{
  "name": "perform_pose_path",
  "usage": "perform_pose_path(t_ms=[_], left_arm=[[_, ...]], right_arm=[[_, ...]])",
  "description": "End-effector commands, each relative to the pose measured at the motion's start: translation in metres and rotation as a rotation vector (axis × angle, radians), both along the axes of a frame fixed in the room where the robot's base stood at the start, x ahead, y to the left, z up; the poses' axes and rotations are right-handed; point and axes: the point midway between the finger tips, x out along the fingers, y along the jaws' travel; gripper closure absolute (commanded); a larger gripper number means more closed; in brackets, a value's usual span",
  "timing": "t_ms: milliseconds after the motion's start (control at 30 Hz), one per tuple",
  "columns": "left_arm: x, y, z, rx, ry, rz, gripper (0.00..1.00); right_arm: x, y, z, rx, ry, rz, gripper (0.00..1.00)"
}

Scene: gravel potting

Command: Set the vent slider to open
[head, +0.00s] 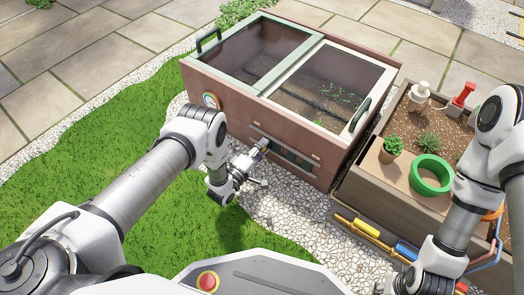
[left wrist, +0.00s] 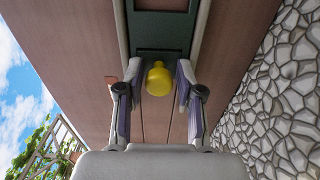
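The vent slider is a dark green plate with a yellow knob (left wrist: 158,79), set in a pale rail (head: 291,158) on the front wall of the wooden cold frame. My left gripper (head: 259,152) is at the left part of this rail. In the left wrist view, its two fingers (left wrist: 159,82) stand on either side of the knob, with a narrow gap showing at each side. The gripper is open and holds nothing. In the head view the knob is mostly hidden by the fingers.
The cold frame (head: 228,105) has two glazed lids. To its right, a wooden bench (head: 374,190) bears a green ring-shaped pot (head: 431,174), small plants and a red tool. Colored-handled tools hang along its front. White gravel and grass lie before the frame.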

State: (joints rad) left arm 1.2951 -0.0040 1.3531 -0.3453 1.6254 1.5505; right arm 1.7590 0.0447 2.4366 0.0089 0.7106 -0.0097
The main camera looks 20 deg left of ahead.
Motion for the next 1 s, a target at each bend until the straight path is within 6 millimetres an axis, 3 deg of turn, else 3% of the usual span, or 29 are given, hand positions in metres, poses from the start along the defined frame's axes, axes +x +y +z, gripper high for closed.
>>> perform_pose_path(t_ms=[167, 200, 267, 467, 733, 967, 1000], left_arm=[[0.000, 0.000, 0.001, 0.000, 0.000, 0.000, 0.67], [0.000, 0.000, 0.001, 0.000, 0.000, 0.000, 0.81], [0.000, 0.000, 0.001, 0.000, 0.000, 0.000, 1.00], [-0.001, -0.002, 0.001, 0.000, 0.001, -0.001, 1.00], [-0.012, -0.032, 0.001, 0.000, 0.001, -0.001, 1.00], [-0.013, -0.034, 0.000, -0.001, 0.001, -0.004, 1.00], [-0.013, -0.034, 0.000, -0.001, 0.001, -0.005, 0.68]], right_arm=[[0.000, 0.000, 0.001, 0.000, -0.001, 0.000, 0.60], [0.000, 0.000, 0.001, 0.000, -0.001, 0.000, 0.60], [0.000, 0.000, 0.001, 0.000, -0.001, 0.000, 0.60], [0.000, 0.000, 0.002, 0.000, -0.001, 0.000, 0.60], [-0.003, 0.000, 0.012, 0.001, 0.008, -0.005, 0.60], [-0.003, 0.000, 0.011, 0.002, 0.009, -0.005, 0.60], [-0.003, 0.000, 0.011, 0.002, 0.009, -0.005, 0.60]])
